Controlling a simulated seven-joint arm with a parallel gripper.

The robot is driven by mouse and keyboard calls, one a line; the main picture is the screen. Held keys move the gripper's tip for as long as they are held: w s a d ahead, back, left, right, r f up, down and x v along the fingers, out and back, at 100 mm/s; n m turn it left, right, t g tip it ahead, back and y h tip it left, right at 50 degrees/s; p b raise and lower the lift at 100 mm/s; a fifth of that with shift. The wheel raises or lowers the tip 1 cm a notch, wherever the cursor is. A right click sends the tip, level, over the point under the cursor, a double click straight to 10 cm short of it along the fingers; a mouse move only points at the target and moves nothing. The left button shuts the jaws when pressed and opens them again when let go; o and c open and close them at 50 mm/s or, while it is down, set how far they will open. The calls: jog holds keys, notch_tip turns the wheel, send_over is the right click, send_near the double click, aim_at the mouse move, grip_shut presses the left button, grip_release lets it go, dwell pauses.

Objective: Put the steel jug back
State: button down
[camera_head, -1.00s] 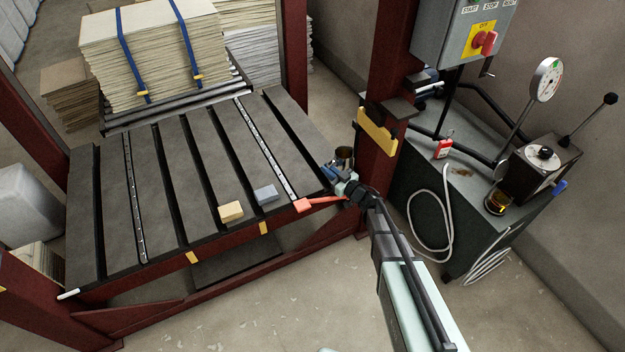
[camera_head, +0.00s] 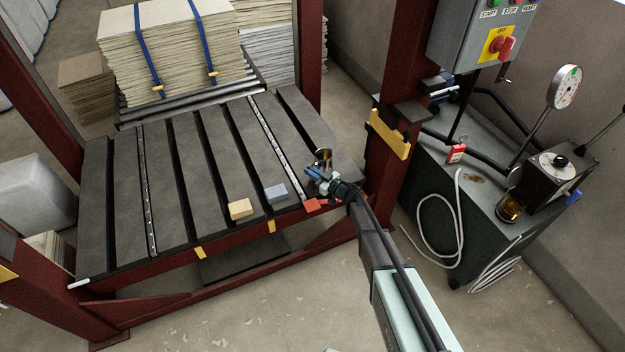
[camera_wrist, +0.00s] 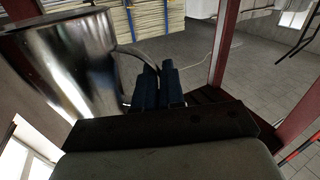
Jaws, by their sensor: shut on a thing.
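The steel jug (camera_head: 324,154) is a small shiny cup in the head view, just beyond my gripper (camera_head: 316,174) near the front right of the grooved bed. In the wrist view the jug (camera_wrist: 68,62) fills the upper left, with its thin handle reaching toward the blue fingers of my gripper (camera_wrist: 158,84). The fingers are shut on the handle. In the head view the jug is partly hidden by my gripper, and I cannot tell whether it touches the bed.
On the grooved bed (camera_head: 180,190) lie a yellow block (camera_head: 241,209), a grey-blue block (camera_head: 276,192) and a red piece (camera_head: 316,205). A red post (camera_head: 388,150) stands to the right. Beyond it is a dark cabinet (camera_head: 440,200) with an amber cup (camera_head: 510,207). The bed's left part is clear.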

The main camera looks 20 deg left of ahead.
jog(key=shift+f, duration=2.05)
jog(key=c, duration=1.2)
grip_release()
jog(key=shift+c, duration=0.2)
jog(key=shift+s+d, duration=0.1)
jog(key=shift+d, duration=0.05)
jog(key=v, duration=1.1)
jog(key=shift+d, duration=0.4)
